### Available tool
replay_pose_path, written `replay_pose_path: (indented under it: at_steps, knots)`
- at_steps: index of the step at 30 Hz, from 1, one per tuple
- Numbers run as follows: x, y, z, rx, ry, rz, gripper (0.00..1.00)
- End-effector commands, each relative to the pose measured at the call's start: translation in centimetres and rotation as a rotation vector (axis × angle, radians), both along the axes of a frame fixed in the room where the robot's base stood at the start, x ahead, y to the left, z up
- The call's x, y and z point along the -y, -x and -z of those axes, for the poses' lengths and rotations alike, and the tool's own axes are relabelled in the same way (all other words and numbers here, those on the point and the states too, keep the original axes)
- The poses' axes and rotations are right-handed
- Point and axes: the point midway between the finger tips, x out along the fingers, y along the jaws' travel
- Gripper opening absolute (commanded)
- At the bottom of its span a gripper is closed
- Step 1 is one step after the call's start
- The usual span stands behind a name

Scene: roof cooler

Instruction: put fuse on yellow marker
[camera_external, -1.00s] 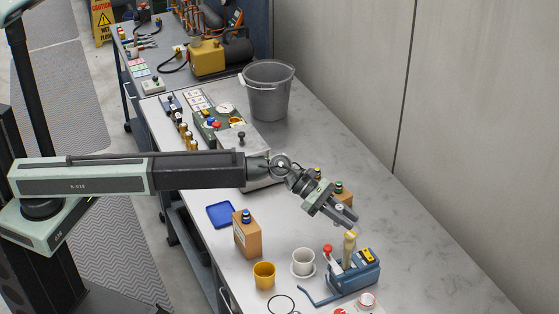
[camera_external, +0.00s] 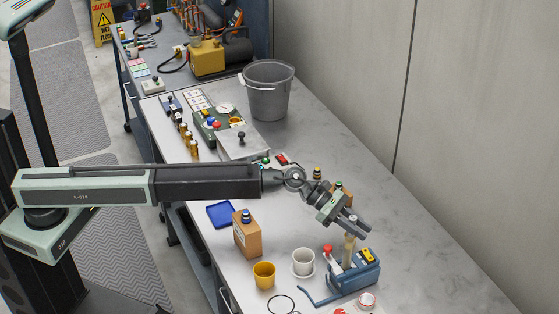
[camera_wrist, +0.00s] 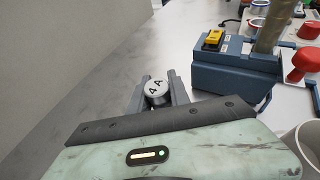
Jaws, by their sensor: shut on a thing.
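My gripper (camera_external: 347,223) is shut on the fuse (camera_wrist: 157,89), a grey cylinder whose end face reads "4 A" in the wrist view. In the camera outside, my jaws hide most of the fuse. My gripper is over the bench, by the top of the tan post (camera_external: 349,248) of a blue device (camera_external: 352,277). In the wrist view the fuse shows left of the device (camera_wrist: 233,73), apart from it in the picture. A yellow block (camera_external: 368,256) sits on the device; I cannot tell whether this is the yellow marker.
The device has a red knob (camera_external: 327,248). A white cup (camera_external: 303,262), a yellow cup (camera_external: 264,275) and a cardboard box (camera_external: 247,237) stand left of it. A blue tray (camera_external: 220,214) lies farther left. The grey bench is clear along the wall (camera_external: 420,250).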

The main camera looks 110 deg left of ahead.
Motion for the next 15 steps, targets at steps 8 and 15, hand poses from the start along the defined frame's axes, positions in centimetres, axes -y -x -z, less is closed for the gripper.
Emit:
replay_pose_path:
  at_steps: [8, 15]
  knots:
    - [0.0, 0.0, 0.14, 0.0, 0.0, 0.0, 0.44]
    - [0.0, 0.0, -0.26, 0.0, 0.0, 0.0, 0.44]
